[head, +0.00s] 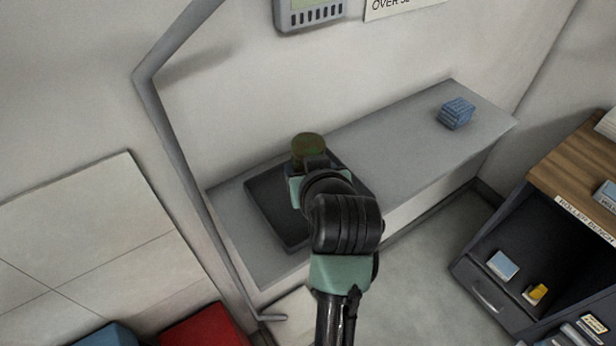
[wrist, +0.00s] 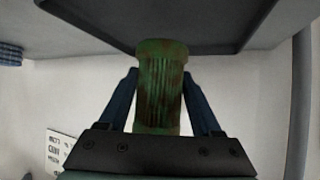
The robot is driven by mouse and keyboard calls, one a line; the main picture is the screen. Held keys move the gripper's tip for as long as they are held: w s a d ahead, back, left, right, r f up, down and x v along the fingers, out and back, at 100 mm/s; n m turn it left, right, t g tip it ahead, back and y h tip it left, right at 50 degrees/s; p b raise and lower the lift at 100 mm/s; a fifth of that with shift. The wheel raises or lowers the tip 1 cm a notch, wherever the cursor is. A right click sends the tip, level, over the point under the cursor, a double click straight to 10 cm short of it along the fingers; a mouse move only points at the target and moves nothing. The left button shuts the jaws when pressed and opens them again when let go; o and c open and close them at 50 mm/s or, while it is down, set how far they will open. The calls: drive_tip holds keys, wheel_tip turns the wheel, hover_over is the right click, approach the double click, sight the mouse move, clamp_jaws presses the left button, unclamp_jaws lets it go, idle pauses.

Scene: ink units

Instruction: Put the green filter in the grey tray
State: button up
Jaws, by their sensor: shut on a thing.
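The green filter (wrist: 160,85) is a ribbed cylinder with brownish patches, held between the two fingers of my gripper (wrist: 163,100) in the wrist view. In the head view the filter (head: 308,148) shows as a dark olive cylinder beyond my gripper (head: 309,168). The grey tray (head: 268,215) is dark and shallow and lies on the left part of a grey shelf. My gripper and the filter overlap the tray in the head view. In the wrist view the tray (wrist: 120,25) spans the top, beyond the filter's end. I cannot tell whether the filter touches it.
The grey shelf (head: 400,130) is bare between the tray and a small blue block (head: 456,113) at its right. A bent grey pipe (head: 172,135) runs down the wall left of the shelf. A dark cabinet (head: 475,272) with a wooden top stands at the right.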

drive_tip(key=shift+f, duration=1.5)
drive_tip(key=shift+f, duration=0.2)
drive_tip(key=o, duration=1.5)
drive_tip(key=shift+r, duration=0.2)
drive_tip(key=v, duration=1.2)
drive_tip(key=shift+b, duration=0.3)
drive_tip(key=shift+w, duration=0.1)
